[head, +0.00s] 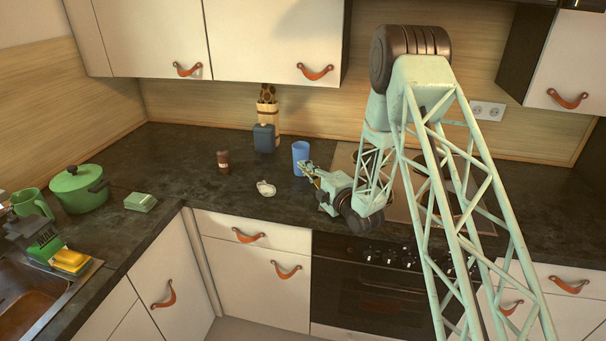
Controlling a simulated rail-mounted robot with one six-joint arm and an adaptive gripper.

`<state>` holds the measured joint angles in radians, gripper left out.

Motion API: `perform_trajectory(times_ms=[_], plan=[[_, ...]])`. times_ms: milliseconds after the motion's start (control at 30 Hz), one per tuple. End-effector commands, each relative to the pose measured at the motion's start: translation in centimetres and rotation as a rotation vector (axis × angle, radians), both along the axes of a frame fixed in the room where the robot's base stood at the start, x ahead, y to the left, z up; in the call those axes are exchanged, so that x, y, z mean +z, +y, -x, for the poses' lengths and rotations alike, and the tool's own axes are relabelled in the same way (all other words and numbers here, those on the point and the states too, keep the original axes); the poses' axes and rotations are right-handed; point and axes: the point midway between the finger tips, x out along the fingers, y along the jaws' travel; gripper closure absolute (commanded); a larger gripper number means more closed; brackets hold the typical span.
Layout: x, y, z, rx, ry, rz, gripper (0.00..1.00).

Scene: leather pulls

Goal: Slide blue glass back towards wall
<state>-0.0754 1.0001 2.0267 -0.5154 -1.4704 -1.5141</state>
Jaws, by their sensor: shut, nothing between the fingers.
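The blue glass (300,153) stands upright on the dark countertop, a short way in front of the wooden back wall (340,122). My gripper (306,168) is at the glass's lower right, on its near side. The gripper is shut with nothing held. It looks very close to the glass; I cannot tell whether they touch. The base of the glass is partly hidden by the gripper.
A dark blue container (264,138) and a wooden block (268,112) stand behind left of the glass. A brown jar (223,161) and a small white object (266,188) are to its left. The stove (345,157) is to the right. A green pot (78,189) stands far left.

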Motion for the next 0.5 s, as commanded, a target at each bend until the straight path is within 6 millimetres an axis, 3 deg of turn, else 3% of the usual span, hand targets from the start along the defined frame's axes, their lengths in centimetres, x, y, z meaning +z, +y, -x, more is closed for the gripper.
perform_trajectory(times_ms=[233, 500], plan=[[-0.1, -0.5, -2.1, 0.0, -0.003, 0.001, 1.0], [0.1, -0.6, -2.6, 0.0, 0.0, 0.0, 1.0]])
